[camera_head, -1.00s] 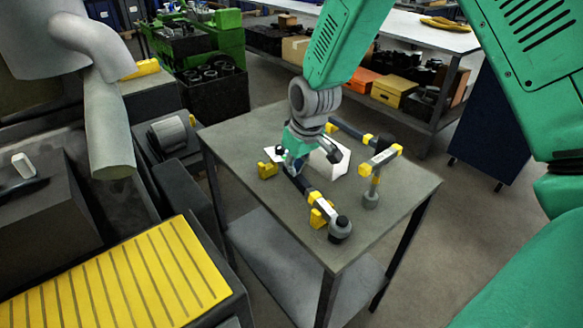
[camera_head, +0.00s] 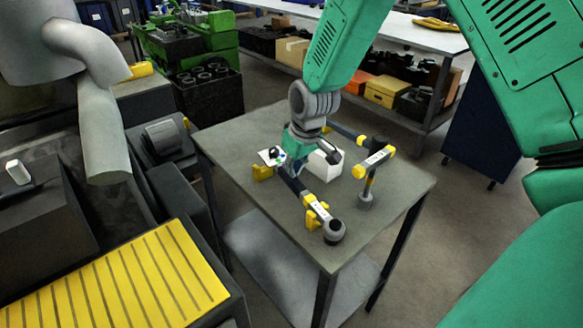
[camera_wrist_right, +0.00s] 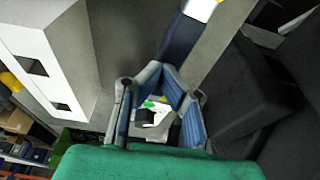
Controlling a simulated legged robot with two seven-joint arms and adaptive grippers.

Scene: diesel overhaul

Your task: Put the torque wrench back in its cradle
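The torque wrench (camera_head: 318,207) has a black handle, a yellow band, a white label and a round grey-black head (camera_head: 334,231). It lies low along the left front of the grey table. Yellow cradle supports stand beside it, one near the head (camera_head: 311,222) and one near the handle end (camera_head: 262,173). My right gripper (camera_head: 292,169) is at the handle; its blue fingers (camera_wrist_right: 170,78) converge on the dark handle (camera_wrist_right: 182,38) in the right wrist view. The fingers partly hide the handle, and I cannot tell whether the wrench rests fully in both supports. My left gripper is out of view.
A second yellow-black tool (camera_head: 371,168) stands upright right of the wrench, close to a white box (camera_head: 325,164). Another dark bar lies behind. The table (camera_head: 400,196) is bare at right. A yellow slatted platform (camera_head: 120,285) and grey machinery fill the left.

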